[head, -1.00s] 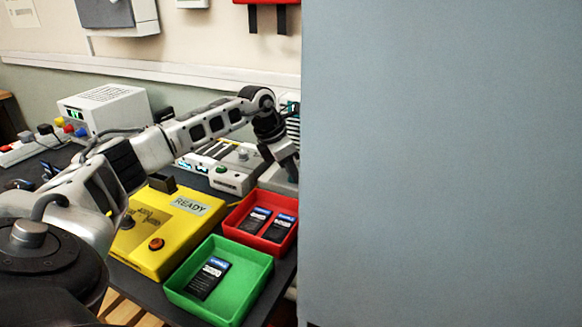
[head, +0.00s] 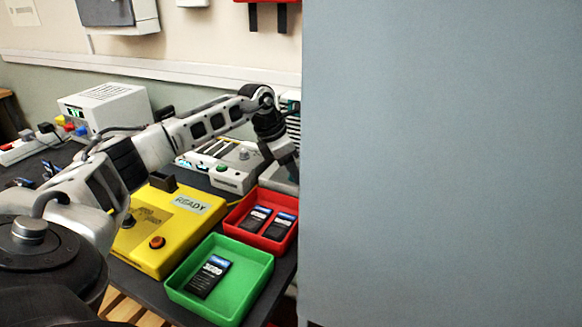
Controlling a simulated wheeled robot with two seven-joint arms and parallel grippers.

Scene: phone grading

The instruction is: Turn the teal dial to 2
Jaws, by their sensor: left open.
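My left arm reaches across the table from the left. Its gripper (head: 287,158) is at the left edge of a large grey panel, pointing down and right; it is open, and its fingertips are hard to make out. A small teal part (head: 294,107) shows just above the wrist, on a pale unit partly cut off by the panel. I cannot tell whether it is the teal dial, and no pointer or number can be read. My right gripper is not in view.
The grey panel (head: 440,160) blocks the whole right half. A yellow box (head: 155,255) marked READY, a green tray (head: 232,290) with one phone and a red tray (head: 238,212) with two phones stand in front. A white device (head: 230,178) lies behind them.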

